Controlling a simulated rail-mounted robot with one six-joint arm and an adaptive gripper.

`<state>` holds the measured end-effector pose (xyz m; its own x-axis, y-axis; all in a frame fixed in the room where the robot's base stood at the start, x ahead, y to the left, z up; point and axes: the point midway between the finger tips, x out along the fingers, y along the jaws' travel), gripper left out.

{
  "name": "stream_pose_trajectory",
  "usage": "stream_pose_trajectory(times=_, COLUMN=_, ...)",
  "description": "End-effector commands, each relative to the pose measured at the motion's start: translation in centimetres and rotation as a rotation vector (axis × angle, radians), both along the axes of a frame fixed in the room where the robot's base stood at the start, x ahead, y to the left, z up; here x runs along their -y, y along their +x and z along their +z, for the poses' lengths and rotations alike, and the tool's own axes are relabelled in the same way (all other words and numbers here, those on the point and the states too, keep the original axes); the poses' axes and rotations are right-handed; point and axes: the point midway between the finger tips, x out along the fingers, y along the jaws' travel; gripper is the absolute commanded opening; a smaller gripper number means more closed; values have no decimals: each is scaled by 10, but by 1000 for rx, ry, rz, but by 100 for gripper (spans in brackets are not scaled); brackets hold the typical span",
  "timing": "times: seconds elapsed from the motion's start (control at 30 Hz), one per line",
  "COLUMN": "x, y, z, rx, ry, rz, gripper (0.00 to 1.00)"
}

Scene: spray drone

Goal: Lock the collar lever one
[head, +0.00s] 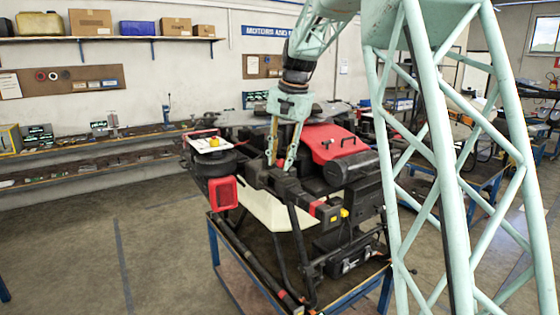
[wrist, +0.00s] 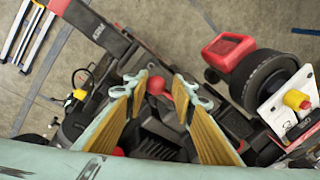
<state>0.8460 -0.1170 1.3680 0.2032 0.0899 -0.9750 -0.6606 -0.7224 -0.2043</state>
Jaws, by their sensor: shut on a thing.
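The spray drone, with its red top cover (head: 335,143) and pale tank (head: 268,210), rests on a blue-framed cart. My gripper (head: 281,165) reaches down from above to the black arm joint beside the cover. In the wrist view my gripper (wrist: 157,82) has its two fingers, with gold inner pads, on either side of a red rounded part (wrist: 156,82), which appears to be the collar lever's end. The gripper is shut on it. The fingers and the dark joint hide the rest of the lever, so its angle cannot be told.
A black motor (wrist: 265,82) with a white plate and yellow cap stands right of the fingers in the wrist view, beside a red frame (wrist: 229,50). A black drone arm (wrist: 95,28) extends upper left. The cart (head: 228,268) stands on open floor.

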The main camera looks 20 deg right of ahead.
Motion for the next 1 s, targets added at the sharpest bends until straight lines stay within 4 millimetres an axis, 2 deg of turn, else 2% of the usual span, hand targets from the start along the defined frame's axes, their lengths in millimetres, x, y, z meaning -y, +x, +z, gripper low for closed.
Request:
stream_pose_trajectory(times=0.03, x=2, y=2, z=1, rx=6, ry=-2, rz=-3, gripper=5)
stream_pose_trajectory(times=0.07, x=2, y=2, z=1, rx=6, ry=-2, rz=-3, gripper=26)
stream_pose_trajectory(times=0.2, x=1, y=2, z=1, rx=4, ry=-1, rz=-2, gripper=38)
stream_pose_trajectory(times=0.67, x=1, y=0, z=4, rx=2, ry=-1, rz=0, gripper=38)
stream_pose_trajectory(times=0.87, x=2, y=-3, z=17, rx=2, ry=-1, rz=0, gripper=38)
stream_pose_trajectory(times=1.0, x=3, y=-6, z=34, rx=4, ry=-1, rz=0, gripper=38)
